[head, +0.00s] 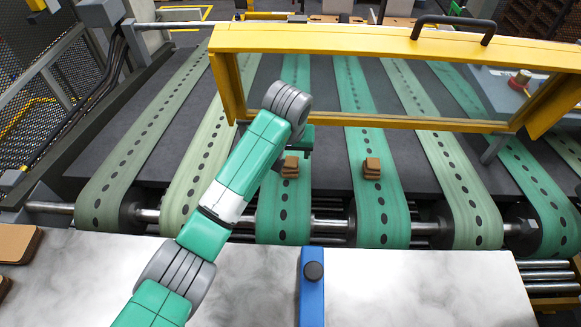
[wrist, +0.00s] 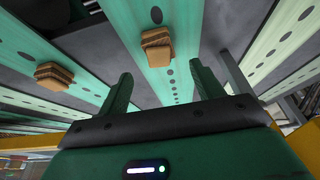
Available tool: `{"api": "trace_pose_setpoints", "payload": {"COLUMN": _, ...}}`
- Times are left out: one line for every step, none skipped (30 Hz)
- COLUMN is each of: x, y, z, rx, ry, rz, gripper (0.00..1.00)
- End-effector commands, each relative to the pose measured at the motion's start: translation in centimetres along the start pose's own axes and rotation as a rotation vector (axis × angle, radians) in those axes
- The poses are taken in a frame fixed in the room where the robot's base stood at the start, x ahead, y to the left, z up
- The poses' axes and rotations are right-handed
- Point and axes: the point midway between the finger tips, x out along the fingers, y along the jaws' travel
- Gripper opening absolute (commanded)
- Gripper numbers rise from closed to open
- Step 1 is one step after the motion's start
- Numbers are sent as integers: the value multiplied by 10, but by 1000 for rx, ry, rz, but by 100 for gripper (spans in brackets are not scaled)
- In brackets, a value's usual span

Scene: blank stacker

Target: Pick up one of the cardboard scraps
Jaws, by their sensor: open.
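Two small brown stacks of cardboard scraps lie on separate green belts. In the head view one stack (head: 290,167) is just below my gripper (head: 304,140), and the other stack (head: 372,168) is on the belt to its right. The wrist view shows one stack (wrist: 156,48) ahead of the fingers and another (wrist: 53,75) farther left. My gripper (wrist: 161,70) is open, with both dark green fingers apart and nothing between them. In the head view my arm hides much of the gripper.
A yellow frame (head: 370,122) with a black handle (head: 453,27) spans above the belts. A pale marbled surface (head: 420,290) with a blue post (head: 312,290) lies in front. Larger brown sheets (head: 15,243) sit at the left edge. Dark gaps separate the belts.

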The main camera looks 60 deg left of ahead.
Motion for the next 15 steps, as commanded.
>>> {"api": "trace_pose_setpoints", "payload": {"x": 7, "y": 0, "z": 1, "rx": 0, "ry": -1, "rz": -2, "gripper": 66}}
{"api": "trace_pose_setpoints", "payload": {"x": 10, "y": 0, "z": 0, "rx": 0, "ry": -1, "rz": -2, "gripper": 66}}
{"api": "trace_pose_setpoints", "payload": {"x": 11, "y": 0, "z": 0, "rx": 0, "ry": 1, "rz": -1, "gripper": 66}}
{"api": "trace_pose_setpoints", "payload": {"x": 11, "y": 0, "z": 0, "rx": 1, "ry": 1, "rz": 0, "gripper": 66}}
{"api": "trace_pose_setpoints", "payload": {"x": 13, "y": 0, "z": 0, "rx": 1, "ry": 1, "rz": -1, "gripper": 66}}
{"api": "trace_pose_setpoints", "payload": {"x": 18, "y": 0, "z": 0, "rx": 1, "ry": 0, "rz": -1, "gripper": 66}}
{"api": "trace_pose_setpoints", "payload": {"x": 24, "y": 0, "z": 0, "rx": 0, "ry": -1, "rz": -1, "gripper": 66}}
{"api": "trace_pose_setpoints", "payload": {"x": 30, "y": -1, "z": 0, "rx": 1, "ry": -1, "rz": -2, "gripper": 66}}
{"api": "trace_pose_setpoints", "payload": {"x": 38, "y": -1, "z": -1, "rx": 1, "ry": -1, "rz": -3, "gripper": 66}}
{"api": "trace_pose_setpoints", "payload": {"x": 44, "y": -1, "z": -1, "rx": 1, "ry": 0, "rz": -3, "gripper": 66}}
{"api": "trace_pose_setpoints", "payload": {"x": 48, "y": 0, "z": -1, "rx": 1, "ry": 0, "rz": -1, "gripper": 66}}
{"api": "trace_pose_setpoints", "payload": {"x": 54, "y": 0, "z": -1, "rx": 2, "ry": 0, "rz": -1, "gripper": 66}}
{"api": "trace_pose_setpoints", "payload": {"x": 57, "y": 0, "z": -1, "rx": 2, "ry": 1, "rz": -1, "gripper": 66}}
{"api": "trace_pose_setpoints", "payload": {"x": 59, "y": 0, "z": -1, "rx": 2, "ry": 1, "rz": -1, "gripper": 66}}
{"api": "trace_pose_setpoints", "payload": {"x": 61, "y": 0, "z": -1, "rx": 2, "ry": 2, "rz": 0, "gripper": 66}}
